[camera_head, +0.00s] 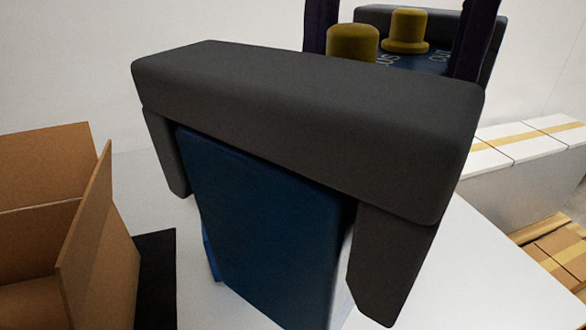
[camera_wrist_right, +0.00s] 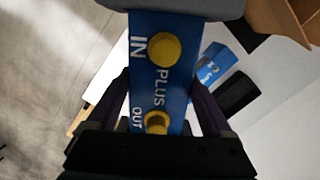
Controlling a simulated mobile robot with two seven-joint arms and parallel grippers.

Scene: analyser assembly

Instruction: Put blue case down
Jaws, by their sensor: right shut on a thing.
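The blue case (camera_head: 260,220) fills the middle of the head view, very close to the camera. It has thick dark grey bumpers (camera_head: 300,115) and two yellow knobs on its top face. My right gripper (camera_head: 398,42) has its dark purple fingers on either side of the case at the knob end. In the right wrist view, the fingers of the gripper (camera_wrist_right: 163,95) flank the blue face (camera_wrist_right: 143,80) lettered IN, PLUS and OUT. The case appears tilted above the white table (camera_head: 425,285); whether it touches the table is hidden. My left gripper is out of view.
An open cardboard box (camera_head: 85,230) stands at the left beside a black mat (camera_head: 157,275). Another blue object (camera_wrist_right: 220,65) lies on the table near a black piece (camera_wrist_right: 238,93). White taped boxes (camera_head: 520,150) and brown cartons (camera_head: 560,250) are at the right.

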